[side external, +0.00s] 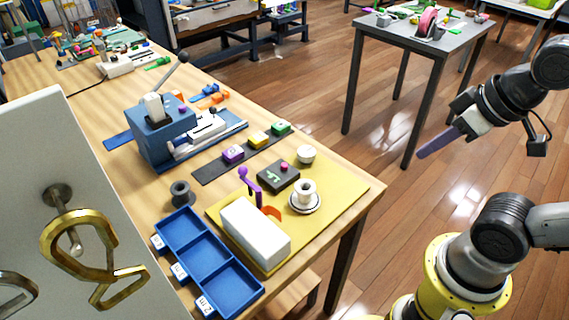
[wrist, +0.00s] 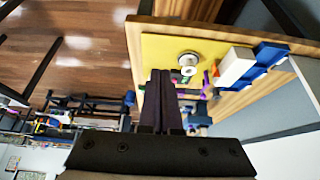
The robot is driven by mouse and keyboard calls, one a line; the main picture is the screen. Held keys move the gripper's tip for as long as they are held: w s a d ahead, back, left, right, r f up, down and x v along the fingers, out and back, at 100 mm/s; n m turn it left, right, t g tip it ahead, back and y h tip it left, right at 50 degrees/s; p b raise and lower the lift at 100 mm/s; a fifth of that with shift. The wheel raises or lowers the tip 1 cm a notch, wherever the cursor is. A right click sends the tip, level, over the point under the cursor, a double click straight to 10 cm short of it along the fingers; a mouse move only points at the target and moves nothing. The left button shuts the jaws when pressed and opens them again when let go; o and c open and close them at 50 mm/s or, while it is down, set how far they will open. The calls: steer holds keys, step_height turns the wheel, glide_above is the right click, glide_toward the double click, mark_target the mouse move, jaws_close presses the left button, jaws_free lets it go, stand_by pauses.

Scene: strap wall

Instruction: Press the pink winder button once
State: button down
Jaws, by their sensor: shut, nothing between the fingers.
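A dark grey box (side external: 278,178) sits on the yellow mat and has a small pink button (side external: 284,166) on its top. My gripper (side external: 422,154) hangs in the air to the right of the wooden table, well apart from the box. Its long dark purple fingers are shut together, with nothing between them. In the wrist view my gripper (wrist: 160,73) shows with its fingers side by side, in front of the yellow mat. The fingers hide part of the mat there, and I cannot clearly make out the button.
A white spool on a saucer (side external: 305,198), a white knob (side external: 306,154), a purple hook (side external: 250,180) and a white block (side external: 255,235) stand near the box on the yellow mat (side external: 345,197). Blue trays (side external: 207,262) lie left. The air between gripper and table looks clear.

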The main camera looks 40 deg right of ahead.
steer(key=w+d+r+n+t+h, duration=0.1)
steer(key=w+r+t, duration=0.15)
steer(key=w, duration=0.25)
steer(key=w+d+r+n+t, duration=0.1)
steer(key=w+r+n, duration=0.1)
steer(key=w+r, duration=0.15)
steer(key=n+y, duration=0.3)
steer(key=n, duration=0.5)
glide_above(284, 166)
step_height(284, 166, down, 12)
steer(key=shift+s+d+f, duration=0.2)
steer(key=shift+s+d, duration=0.2)
steer(key=shift+d, duration=0.05)
steer(key=shift+f, duration=0.15)
steer(key=shift+f, duration=4.25)
